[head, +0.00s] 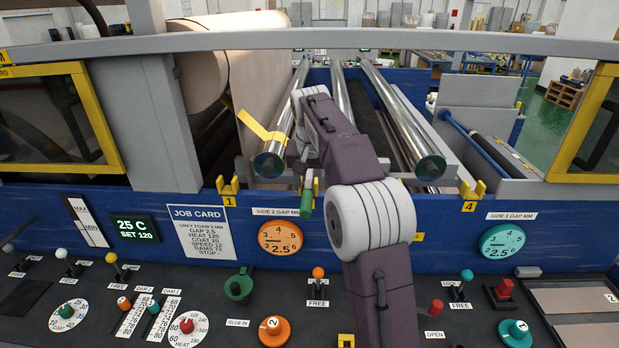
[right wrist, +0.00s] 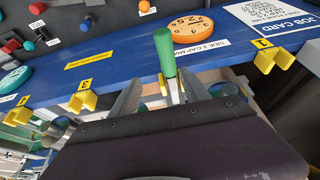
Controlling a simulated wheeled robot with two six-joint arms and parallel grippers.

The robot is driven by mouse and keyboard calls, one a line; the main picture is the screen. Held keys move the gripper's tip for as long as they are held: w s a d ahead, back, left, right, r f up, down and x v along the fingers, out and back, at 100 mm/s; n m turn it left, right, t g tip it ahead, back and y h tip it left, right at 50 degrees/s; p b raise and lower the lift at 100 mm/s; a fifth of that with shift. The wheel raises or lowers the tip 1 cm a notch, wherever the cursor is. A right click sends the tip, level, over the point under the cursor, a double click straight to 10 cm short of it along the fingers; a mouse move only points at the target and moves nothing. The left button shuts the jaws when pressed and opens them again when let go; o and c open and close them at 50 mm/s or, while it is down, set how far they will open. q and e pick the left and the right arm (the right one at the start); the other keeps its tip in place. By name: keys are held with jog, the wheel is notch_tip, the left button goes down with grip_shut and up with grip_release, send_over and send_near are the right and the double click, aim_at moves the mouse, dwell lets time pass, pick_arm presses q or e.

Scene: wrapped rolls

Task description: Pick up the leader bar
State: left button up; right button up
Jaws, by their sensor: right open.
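A green handle (head: 306,201) with a pale metal shank shows at the front of the machine, left of my right forearm. It also shows upright in the right wrist view (right wrist: 165,53). I cannot tell whether it belongs to the leader bar; no part is clearly marked as that bar. My right gripper (head: 304,158) is over the front of the rollers, just above the green handle. It is open; its fingers are mostly hidden, and contact with the handle cannot be told. A blue bar (head: 474,139) lies slanting at the right. My left gripper is not in view.
Polished rollers (head: 404,112) run back into the machine. Yellow hooks (head: 228,187) line the blue front beam (head: 380,240). The control panel has several knobs and levers.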

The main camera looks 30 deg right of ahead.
aim_at(307, 197)
jog(key=w+a+f, duration=0.1)
jog(key=w+f, duration=0.1)
jog(key=f, duration=0.1)
jog(key=shift+w+a, duration=0.25)
jog(key=shift+a, duration=0.1)
jog(key=shift+w+f, duration=0.1)
jog(key=f, duration=0.1)
jog(key=d+f+p, duration=0.1)
jog(key=d+f, duration=0.1)
jog(key=shift+f, duration=0.35)
jog(key=shift+w+f, duration=0.15)
jog(key=shift+f, duration=0.15)
jog(key=shift+w+a+f, duration=0.1)
jog(key=shift+w+a, duration=0.1)
jog(key=shift+w, duration=0.1)
jog(key=shift+a, duration=0.1)
jog(key=c, duration=0.9)
jog(key=shift+s, duration=0.1)
grip_shut()
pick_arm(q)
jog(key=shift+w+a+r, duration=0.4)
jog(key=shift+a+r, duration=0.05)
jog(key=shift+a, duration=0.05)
pick_arm(e)
jog(key=shift+d, duration=0.25)
